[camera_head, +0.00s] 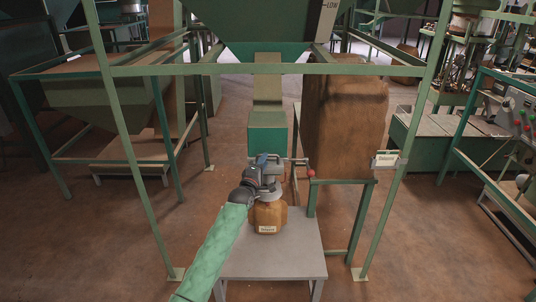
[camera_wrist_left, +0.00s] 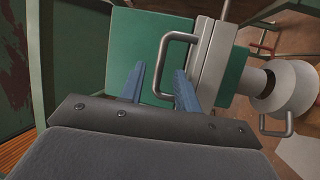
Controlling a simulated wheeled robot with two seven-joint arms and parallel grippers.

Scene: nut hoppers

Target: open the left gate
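A grey gate plate (camera_wrist_left: 209,62) with a U-shaped metal handle (camera_wrist_left: 165,50) sits on the green chute box, seen in the left wrist view. The green chute box (camera_head: 267,138) hangs under the central hopper in the head view. My left gripper (camera_head: 264,168) is just below the box and hides most of the gate there. In the left wrist view its two blue fingers (camera_wrist_left: 157,78) are apart, with the handle close to their tips; I cannot tell whether they touch it. The gap holds nothing clearly. My right gripper is in neither view.
A labelled brown jar (camera_head: 268,217) stands under the outlet on a grey table (camera_head: 290,260). A red knob (camera_head: 311,174) sits right of my gripper. A large brown sack (camera_head: 345,125) and green frame posts (camera_head: 398,190) stand to the right.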

